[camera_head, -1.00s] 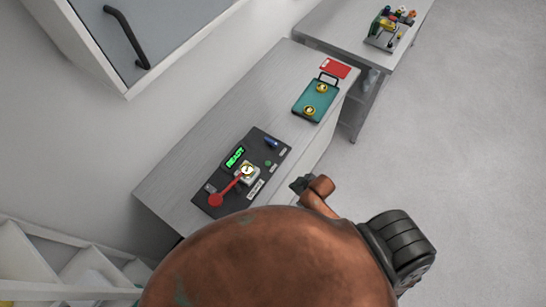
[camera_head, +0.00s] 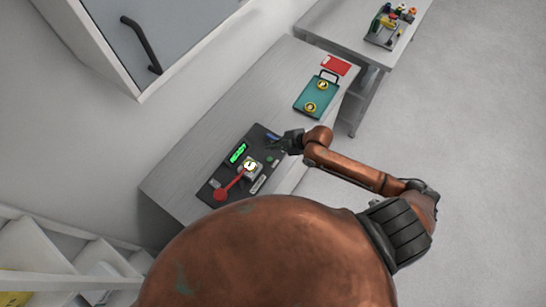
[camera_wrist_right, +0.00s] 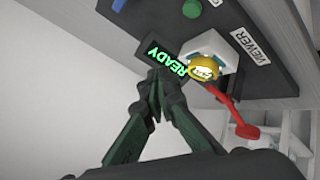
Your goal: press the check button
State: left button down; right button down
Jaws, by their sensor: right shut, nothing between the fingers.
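A dark instrument panel (camera_head: 218,178) lies on the grey bench. It has a lit green READY display (camera_head: 237,153), a pale block with a round gold-rimmed part (camera_head: 249,166) and a red-ended lever (camera_head: 221,194). A small green button (camera_wrist_right: 192,8) shows at the top of the right wrist view; I cannot read a label for it. My right gripper (camera_head: 275,145) is shut and empty over the panel's far right end. In the wrist view its fingertips (camera_wrist_right: 160,82) overlap the edge of the display (camera_wrist_right: 166,62); contact is not clear. My left gripper is out of view.
A teal tray (camera_head: 302,105) with two gold-rimmed round pieces and a red card (camera_head: 336,65) lie farther along the bench. A second table (camera_head: 345,35) carries a small rack of colored parts. A wall cabinet (camera_head: 185,35) hangs at upper left.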

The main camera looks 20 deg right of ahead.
jog(key=shift+f, duration=0.15)
jog(key=b, duration=0.6)
send_over(272, 159)
notch_tip(272, 159, down, 7)
jog(key=shift+a+r, duration=0.1)
jog(key=shift+a, duration=0.05)
jog(key=shift+f+b, duration=0.65)
jog(key=shift+f, duration=0.2)
jog(key=shift+s, duration=0.1)
